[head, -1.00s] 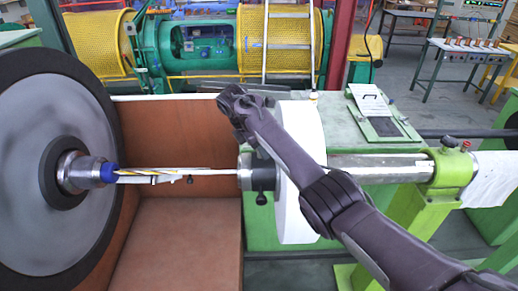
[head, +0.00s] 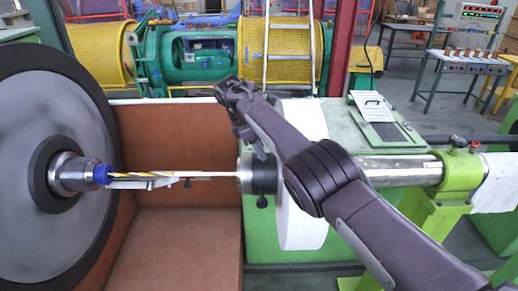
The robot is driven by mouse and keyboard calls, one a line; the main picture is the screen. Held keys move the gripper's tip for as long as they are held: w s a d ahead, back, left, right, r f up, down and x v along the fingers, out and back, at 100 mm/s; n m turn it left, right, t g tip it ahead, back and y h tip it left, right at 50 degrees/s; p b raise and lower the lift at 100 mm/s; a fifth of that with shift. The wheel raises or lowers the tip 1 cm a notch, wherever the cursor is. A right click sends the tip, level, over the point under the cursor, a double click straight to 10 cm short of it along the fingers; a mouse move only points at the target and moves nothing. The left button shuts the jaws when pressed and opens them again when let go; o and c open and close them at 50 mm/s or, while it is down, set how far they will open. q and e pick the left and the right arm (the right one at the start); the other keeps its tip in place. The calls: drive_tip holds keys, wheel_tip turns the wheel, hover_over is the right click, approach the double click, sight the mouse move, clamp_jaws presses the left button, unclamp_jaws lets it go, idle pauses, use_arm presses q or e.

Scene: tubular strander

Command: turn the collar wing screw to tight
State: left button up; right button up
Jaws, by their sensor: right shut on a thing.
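The dark collar (head: 263,178) sits around the shaft against the left face of a white reel (head: 304,205). A small dark knob (head: 262,202) hangs below it. My right gripper (head: 260,150) reaches down onto the top of the collar from above, its fingers close together. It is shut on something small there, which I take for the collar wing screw. The screw itself is hidden behind the fingers, so I cannot see its angle. My left gripper is out of view.
A large grey-and-black wheel (head: 30,190) with a blue-tipped hub stands at left. A thin rod (head: 205,175) runs from it to the collar, above a brown trough (head: 180,245). A green stand (head: 450,185) carries the shaft at right.

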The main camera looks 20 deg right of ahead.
idle(0.3)
drive_tip(key=o, duration=1)
drive_tip(key=shift+r, duration=0.1)
